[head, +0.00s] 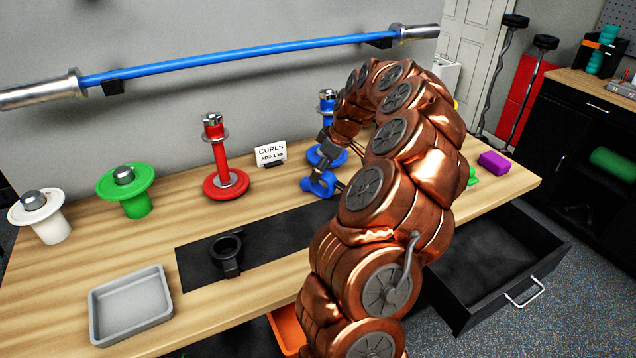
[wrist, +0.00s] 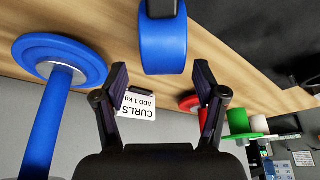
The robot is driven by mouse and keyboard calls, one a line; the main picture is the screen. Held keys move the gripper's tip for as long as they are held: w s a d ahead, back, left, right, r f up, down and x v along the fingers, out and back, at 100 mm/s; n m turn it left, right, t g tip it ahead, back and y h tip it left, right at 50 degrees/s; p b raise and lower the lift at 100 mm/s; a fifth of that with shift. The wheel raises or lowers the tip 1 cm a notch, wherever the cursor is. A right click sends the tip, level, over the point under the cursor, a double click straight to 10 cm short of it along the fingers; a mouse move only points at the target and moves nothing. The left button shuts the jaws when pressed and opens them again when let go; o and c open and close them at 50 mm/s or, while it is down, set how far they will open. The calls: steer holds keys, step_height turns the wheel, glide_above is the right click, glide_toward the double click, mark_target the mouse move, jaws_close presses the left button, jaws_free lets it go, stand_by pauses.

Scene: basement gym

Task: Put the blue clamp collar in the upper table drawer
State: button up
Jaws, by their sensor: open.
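The blue clamp collar (head: 318,184) is on the table near the back edge of the black mat, in front of the blue dumbbell post. In the wrist view the collar (wrist: 163,45) is just ahead of the fingertips, in line with the space between them. My gripper (wrist: 162,78) is open with nothing between its fingers. In the head view my gripper (head: 328,160) is close to the collar, partly hidden by my copper arm. A black drawer (head: 490,262) under the table's right side is pulled out and its visible inside looks empty.
The blue dumbbell post (wrist: 45,120) stands close beside my gripper. A CURLS card (head: 271,152) and a red post (head: 218,160) are to the left. A black collar (head: 228,252) lies on the mat, a grey tray (head: 131,303) at front left. A purple block (head: 494,162) is at the right.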

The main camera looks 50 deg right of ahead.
steer(key=x, duration=0.1)
steer(key=p+x, duration=0.1)
steer(key=x, duration=0.1)
steer(key=shift+w+a, duration=0.1)
steer(key=shift+a, duration=0.2)
steer(key=shift+w+f+p, duration=0.2)
steer(key=shift+f+p, duration=0.1)
steer(key=shift+f, duration=0.3)
jaws_close()
steer(key=shift+r+b, duration=0.9)
steer(key=shift+r, duration=0.85)
steer(key=s+a+b, duration=0.1)
steer(key=s+a, duration=0.2)
steer(key=s, duration=0.1)
steer(key=s+a+r+b, duration=0.1)
steer(key=s+a+b, duration=0.1)
steer(key=s+a, duration=0.1)
steer(key=s+a+b, duration=0.1)
steer(key=s+a, duration=0.3)
steer(key=a, duration=0.1)
steer(key=shift+s+r, duration=0.25)
steer(key=shift+s, duration=0.05)
